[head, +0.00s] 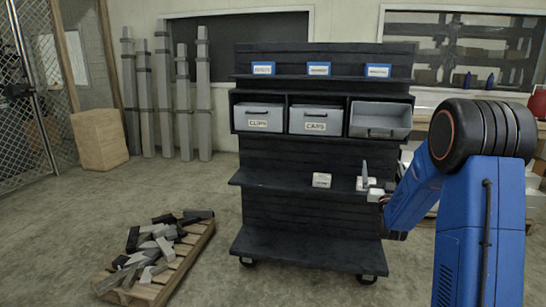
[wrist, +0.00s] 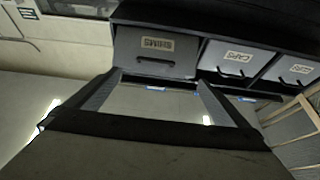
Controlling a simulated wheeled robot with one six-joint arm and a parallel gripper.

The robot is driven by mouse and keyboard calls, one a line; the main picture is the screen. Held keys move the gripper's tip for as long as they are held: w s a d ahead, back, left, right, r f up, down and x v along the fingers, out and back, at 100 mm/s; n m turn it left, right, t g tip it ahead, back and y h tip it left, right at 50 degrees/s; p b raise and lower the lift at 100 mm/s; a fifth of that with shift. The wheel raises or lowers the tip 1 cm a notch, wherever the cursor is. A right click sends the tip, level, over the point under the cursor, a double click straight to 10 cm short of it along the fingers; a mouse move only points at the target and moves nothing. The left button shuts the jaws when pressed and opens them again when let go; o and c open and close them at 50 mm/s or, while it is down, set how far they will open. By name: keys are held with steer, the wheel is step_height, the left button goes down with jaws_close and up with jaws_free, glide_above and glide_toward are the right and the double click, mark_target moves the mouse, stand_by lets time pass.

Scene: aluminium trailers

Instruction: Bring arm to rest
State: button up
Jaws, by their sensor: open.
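My gripper (head: 371,187) is at the right end of the cart's middle shelf in the head view, below the right-hand bin. It is small there, and its jaws are open. I see nothing held between them. My blue arm comes in from the right and hides part of the cart's right edge. The wrist view looks toward the bin row at a turned angle.
A dark wheeled cart (head: 310,249) carries bins marked CLIPS (head: 262,122) and CAPS (head: 315,122), and a third grey bin (head: 380,131), pulled out. A small pale block (head: 321,180) lies on its shelf. A pallet (head: 185,262) of metal offcuts stands at left. Floor between is clear.

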steer(key=s+a+r+n+g+y, duration=0.15)
steer(key=s+a+g+y, duration=0.25)
steer(key=s+a+g, duration=0.7)
steer(key=s+a+f+g, duration=0.2)
steer(key=s+a+f, duration=0.1)
steer(key=s, duration=1.1)
steer(key=s+a+f+n+g+y, duration=0.1)
steer(key=s+a+f+g, duration=0.1)
steer(key=s, duration=1.2)
steer(key=s+a+f+g+y, duration=0.1)
steer(key=s+a+f+g, duration=0.1)
steer(key=s, duration=1.2)
steer(key=shift+a+f, duration=0.85)
